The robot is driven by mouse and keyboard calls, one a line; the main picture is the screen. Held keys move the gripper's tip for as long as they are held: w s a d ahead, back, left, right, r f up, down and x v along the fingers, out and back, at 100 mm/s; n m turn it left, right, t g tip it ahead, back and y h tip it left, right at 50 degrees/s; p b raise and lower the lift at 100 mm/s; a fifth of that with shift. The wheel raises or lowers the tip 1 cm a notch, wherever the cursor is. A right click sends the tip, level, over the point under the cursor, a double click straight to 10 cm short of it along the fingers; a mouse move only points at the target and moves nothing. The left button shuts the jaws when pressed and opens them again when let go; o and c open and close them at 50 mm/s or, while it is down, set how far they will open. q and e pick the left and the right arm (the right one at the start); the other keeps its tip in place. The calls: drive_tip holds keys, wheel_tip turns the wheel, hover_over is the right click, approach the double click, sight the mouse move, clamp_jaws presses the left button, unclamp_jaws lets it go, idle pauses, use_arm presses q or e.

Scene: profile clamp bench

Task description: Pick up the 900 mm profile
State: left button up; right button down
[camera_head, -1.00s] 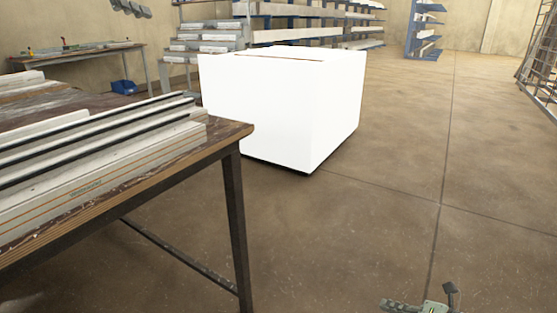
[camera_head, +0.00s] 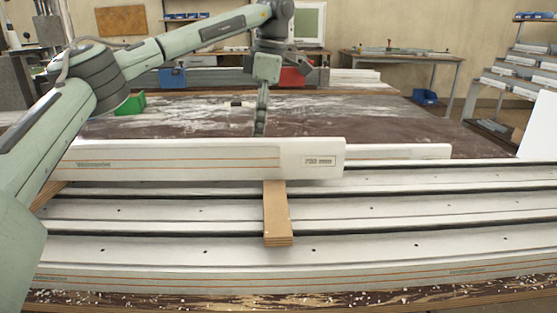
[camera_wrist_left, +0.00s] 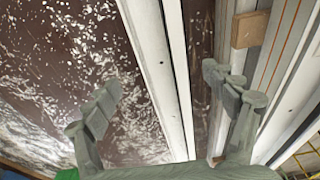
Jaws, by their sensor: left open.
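A long white profile (camera_head: 200,160) with orange lines lies across a wooden batten (camera_head: 278,215). Its end label seems to read 700 mm. A second white profile (camera_head: 400,151) shows its end behind it and reaches further right; the rest is hidden. No label reading 900 mm is legible. My left gripper (camera_head: 260,130) points down just behind the front profile, its tips partly hidden. In the left wrist view the left gripper (camera_wrist_left: 165,90) is open, with a long pale strip (camera_wrist_left: 160,70) running between its fingers, not gripped. My right gripper is out of view.
White clamp rails (camera_head: 420,210) with dark grooves run along the bench front. The dark tabletop (camera_head: 440,125) behind is mostly bare. A green block (camera_head: 130,104), a blue block (camera_head: 172,78) and a red block (camera_head: 292,76) stand further back. A stepped rack (camera_head: 515,85) is at the right.

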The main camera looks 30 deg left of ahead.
use_arm(q)
drive_tip(key=shift+s+f, duration=0.2)
drive_tip(key=shift+f, duration=0.85)
drive_tip(key=shift+s+a+f, duration=0.15)
drive_tip(key=shift+a+f, duration=0.05)
drive_tip(key=shift+f, duration=1)
drive_tip(key=shift+s+a+f, duration=0.15)
drive_tip(key=shift+f, duration=1)
drive_tip(key=c, duration=1.8)
drive_tip(key=shift+r, duration=0.1)
clamp_jaws()
